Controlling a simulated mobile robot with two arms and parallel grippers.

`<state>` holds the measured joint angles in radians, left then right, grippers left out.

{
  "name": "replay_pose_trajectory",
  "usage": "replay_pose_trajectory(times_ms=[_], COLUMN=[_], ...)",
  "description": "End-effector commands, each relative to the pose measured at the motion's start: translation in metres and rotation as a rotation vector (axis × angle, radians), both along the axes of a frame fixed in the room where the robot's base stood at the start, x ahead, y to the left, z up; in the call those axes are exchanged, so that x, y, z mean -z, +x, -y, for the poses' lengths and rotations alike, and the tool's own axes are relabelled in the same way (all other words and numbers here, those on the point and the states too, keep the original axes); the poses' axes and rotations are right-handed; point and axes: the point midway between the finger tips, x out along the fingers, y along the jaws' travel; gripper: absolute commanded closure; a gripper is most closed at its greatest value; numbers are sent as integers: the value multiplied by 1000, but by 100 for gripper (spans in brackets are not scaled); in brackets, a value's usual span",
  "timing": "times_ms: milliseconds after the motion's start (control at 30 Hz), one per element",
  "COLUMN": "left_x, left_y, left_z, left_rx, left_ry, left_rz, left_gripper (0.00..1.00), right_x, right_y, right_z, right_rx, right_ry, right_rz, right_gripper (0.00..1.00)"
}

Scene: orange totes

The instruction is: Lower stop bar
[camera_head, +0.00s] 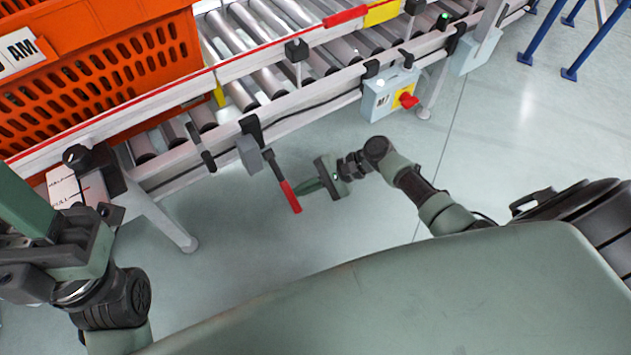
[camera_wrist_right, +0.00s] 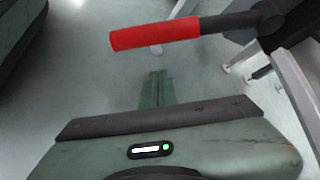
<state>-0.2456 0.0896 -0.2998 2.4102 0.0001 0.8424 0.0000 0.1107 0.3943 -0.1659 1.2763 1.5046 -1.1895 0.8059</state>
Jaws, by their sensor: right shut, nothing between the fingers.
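A lever with a red grip (camera_head: 290,196) hangs from a grey bracket on the near side of the roller conveyor, its grip pointing down. In the right wrist view the red grip (camera_wrist_right: 155,33) lies across the top, beyond my fingertips. My right gripper (camera_head: 302,188) is shut and empty, close beside the grip; I cannot tell whether they touch. Its closed fingers also show in the right wrist view (camera_wrist_right: 157,88). A short red bar (camera_head: 345,17) shows at the conveyor rail. My left gripper (camera_head: 62,225) is at the left edge, partly cut off; its finger opening is unclear.
An orange tote (camera_head: 110,65) stands on the conveyor (camera_head: 255,85) at upper left. A grey control box (camera_head: 385,98) with a red knob is on the rail to the right. Conveyor legs (camera_head: 165,220) stand below. Open floor (camera_head: 480,140) lies at right, with blue legs beyond.

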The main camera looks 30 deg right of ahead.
Motion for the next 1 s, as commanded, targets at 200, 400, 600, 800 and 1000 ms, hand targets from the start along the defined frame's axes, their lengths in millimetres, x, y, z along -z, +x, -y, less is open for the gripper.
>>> replay_pose_trajectory(times_ms=[200,400,600,800,1000], left_x=[-1,-1,-1,-2,-7], left_y=[0,0,0,0,-1], left_z=[0,0,0,0,0], left_rx=[0,0,1,1,1], left_ry=[1,2,1,1,-2], left_rz=[-4,-2,-2,-1,2], left_gripper=[64,64,64,64,64], right_x=[-21,-28,-28,-29,-31], right_y=[-16,-20,-21,-21,-21], right_z=[-2,-4,-4,-4,-7], right_rx=[1,2,2,1,1], right_ry=[-3,-4,-4,-3,-5], right_rz=[1,-1,-1,-2,-13], right_gripper=[100,100,100,100,100])
